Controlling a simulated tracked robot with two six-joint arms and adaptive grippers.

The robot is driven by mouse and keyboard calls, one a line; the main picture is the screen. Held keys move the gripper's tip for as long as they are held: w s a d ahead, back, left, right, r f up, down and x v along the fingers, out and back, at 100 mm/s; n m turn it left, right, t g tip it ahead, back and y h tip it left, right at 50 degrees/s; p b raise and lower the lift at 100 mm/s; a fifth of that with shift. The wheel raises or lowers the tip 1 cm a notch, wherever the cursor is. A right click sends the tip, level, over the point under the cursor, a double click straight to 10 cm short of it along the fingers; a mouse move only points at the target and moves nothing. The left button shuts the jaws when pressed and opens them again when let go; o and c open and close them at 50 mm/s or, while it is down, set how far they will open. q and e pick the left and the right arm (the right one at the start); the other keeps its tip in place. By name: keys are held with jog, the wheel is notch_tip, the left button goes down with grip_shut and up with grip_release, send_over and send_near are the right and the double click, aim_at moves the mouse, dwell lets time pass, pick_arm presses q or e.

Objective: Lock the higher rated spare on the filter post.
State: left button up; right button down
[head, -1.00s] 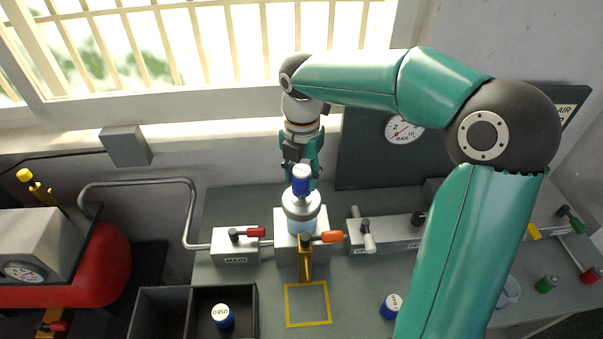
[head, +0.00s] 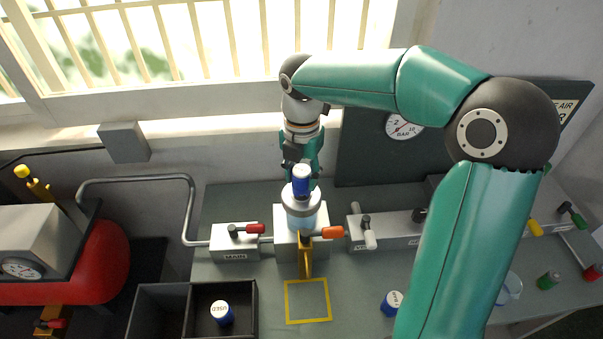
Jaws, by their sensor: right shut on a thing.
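A blue cartridge with a white top (head: 302,184) stands upright at the filter post (head: 301,221), directly above its pale metal collar. Whether it touches or is seated in the collar cannot be told. My right gripper (head: 301,166) points down behind the cartridge and is shut on it; its fingertips are partly hidden. The post has an orange-handled lever (head: 331,232) and a yellow bracket at its front. Another blue, white-capped cartridge (head: 390,304) stands on the bench to the right, partly beside my arm; its label is unreadable. My left gripper is out of view.
A dark two-compartment bin (head: 160,300) at front left holds a blue cartridge marked USED (head: 221,313). An empty yellow square (head: 307,301) lies in front.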

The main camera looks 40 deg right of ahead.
aim_at(302, 173)
jog(key=shift+f, duration=0.3)
jog(key=c, duration=0.6)
grip_release()
jog(key=shift+o, duration=0.2)
jog(key=shift+r, duration=0.15)
notch_tip(302, 173, up, 11)
jog(key=shift+f, duration=0.2)
jog(key=shift+r, duration=0.5)
